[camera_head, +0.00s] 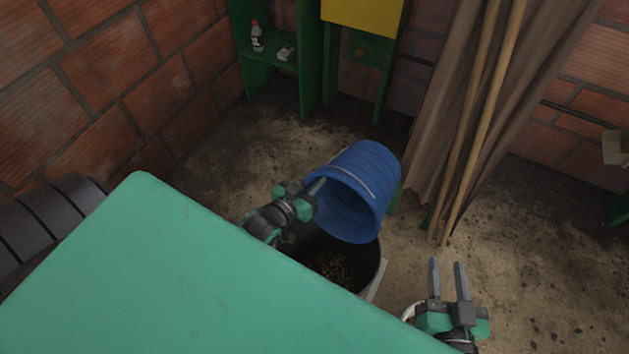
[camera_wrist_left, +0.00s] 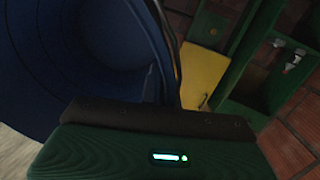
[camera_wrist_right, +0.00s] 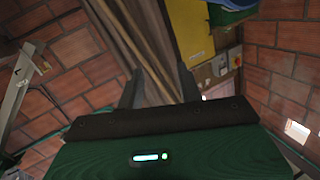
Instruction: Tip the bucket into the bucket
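A blue bucket (camera_head: 362,190) is tilted on its side in the head view, its mouth facing down and to the left. It hangs over a black bucket (camera_head: 372,268) that holds small brownish bits (camera_head: 332,268). My left gripper (camera_head: 318,188) is at the blue bucket's rim and appears shut on it. In the left wrist view the blue bucket (camera_wrist_left: 100,40) fills the upper left. The inside of the blue bucket that I can see looks empty. My right gripper (camera_head: 448,280) is open and empty, to the right of the black bucket.
A green panel (camera_head: 190,275) covers the lower left. Wooden poles (camera_head: 482,120) lean against a brown cloth (camera_head: 440,110) behind the buckets. A green shelf (camera_head: 270,65) with a bottle (camera_head: 257,36) stands at the back. The floor at right is clear.

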